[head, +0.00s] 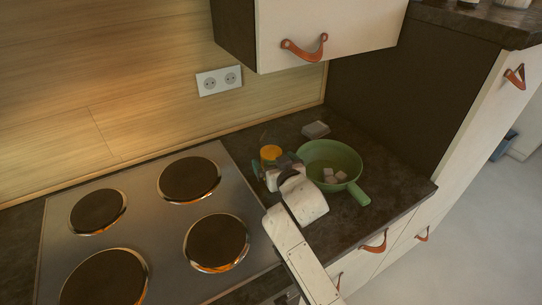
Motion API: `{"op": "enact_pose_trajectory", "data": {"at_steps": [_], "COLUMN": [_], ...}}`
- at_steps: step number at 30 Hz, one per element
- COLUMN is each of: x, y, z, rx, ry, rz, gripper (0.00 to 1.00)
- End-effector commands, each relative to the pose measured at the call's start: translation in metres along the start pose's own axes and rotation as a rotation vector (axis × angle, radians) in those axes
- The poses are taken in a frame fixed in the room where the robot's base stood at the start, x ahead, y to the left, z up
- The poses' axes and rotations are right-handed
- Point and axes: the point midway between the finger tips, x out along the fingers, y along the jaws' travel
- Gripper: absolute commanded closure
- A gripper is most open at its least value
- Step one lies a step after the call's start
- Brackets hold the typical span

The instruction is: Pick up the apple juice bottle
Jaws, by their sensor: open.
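A bottle with an orange-yellow top (271,153), which looks like the apple juice bottle, stands on the dark counter right of the stove. Its lower part is hidden behind my gripper. My gripper (272,168) is open and right at the bottle, on its near side. I cannot tell whether the fingers are around the bottle or just in front of it, or whether they touch it.
A green pan (346,155) holding a few pale cubes (333,175) sits close to the right of my gripper. A small grey item (316,129) lies behind. The stove (150,228) is at left. A wall cabinet (325,28) hangs above. A tall cabinet side (405,95) bounds the right.

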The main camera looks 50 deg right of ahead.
Motion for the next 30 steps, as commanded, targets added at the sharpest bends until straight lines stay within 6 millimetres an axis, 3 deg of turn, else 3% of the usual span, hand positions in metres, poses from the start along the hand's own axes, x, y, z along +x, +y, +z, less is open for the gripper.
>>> {"op": "enact_pose_trajectory", "data": {"at_steps": [7, 17, 30], "x": [0.029, 0.035, 0.034], "y": [0.000, 0.000, 0.000], "z": [-0.001, 0.000, 0.000], "rx": [-0.001, -0.001, -0.001], "ry": [0.000, 0.001, 0.000], "rz": [0.000, -0.001, -0.001], "gripper": [0.00, 0.00, 0.42]}}
